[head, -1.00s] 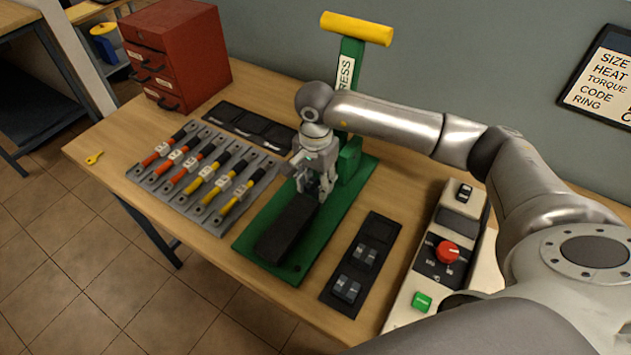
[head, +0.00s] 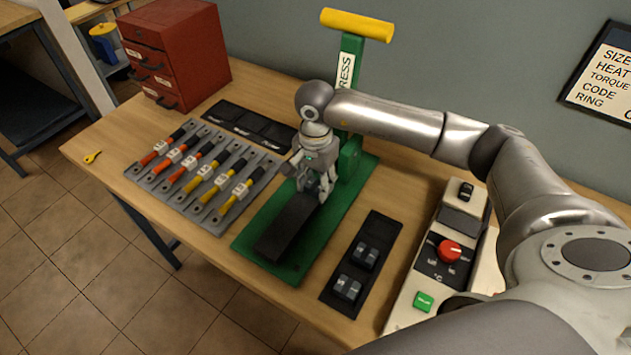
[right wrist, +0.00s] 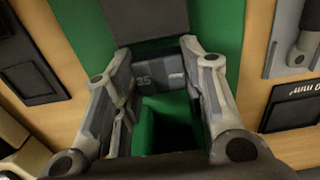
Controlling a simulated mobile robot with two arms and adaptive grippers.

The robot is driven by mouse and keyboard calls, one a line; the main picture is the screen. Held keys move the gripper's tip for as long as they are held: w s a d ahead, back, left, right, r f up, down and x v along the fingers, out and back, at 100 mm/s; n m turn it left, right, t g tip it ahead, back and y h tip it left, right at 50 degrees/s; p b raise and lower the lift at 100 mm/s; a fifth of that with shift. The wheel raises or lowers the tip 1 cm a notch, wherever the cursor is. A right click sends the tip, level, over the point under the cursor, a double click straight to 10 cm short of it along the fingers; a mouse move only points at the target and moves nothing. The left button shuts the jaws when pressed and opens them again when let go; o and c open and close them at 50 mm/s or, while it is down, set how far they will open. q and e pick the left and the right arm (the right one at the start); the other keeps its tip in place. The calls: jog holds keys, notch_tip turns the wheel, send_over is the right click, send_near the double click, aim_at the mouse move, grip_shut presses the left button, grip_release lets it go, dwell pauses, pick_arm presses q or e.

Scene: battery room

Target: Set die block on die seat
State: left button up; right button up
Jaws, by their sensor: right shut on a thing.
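The green press (head: 350,70) stands at the back of the table on a green base (head: 257,226). A long black block (head: 287,230) lies along that base; I cannot tell which part of it is the die seat. My right gripper (head: 314,188) is shut on a small dark grey die block (right wrist: 157,73) with a light number on it, at the press end of the black block. The right wrist view shows the die block between both fingers of the gripper (right wrist: 157,85). I cannot tell whether it touches what is below. My left gripper is not in view.
A black tray (head: 335,293) right of the press holds other die blocks (head: 348,288). A control box (head: 408,317) with a red knob is further right.

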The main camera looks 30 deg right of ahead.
jog(key=shift+f, duration=0.25)
jog(key=o, duration=1.3)
notch_tip(320, 180, up, 12)
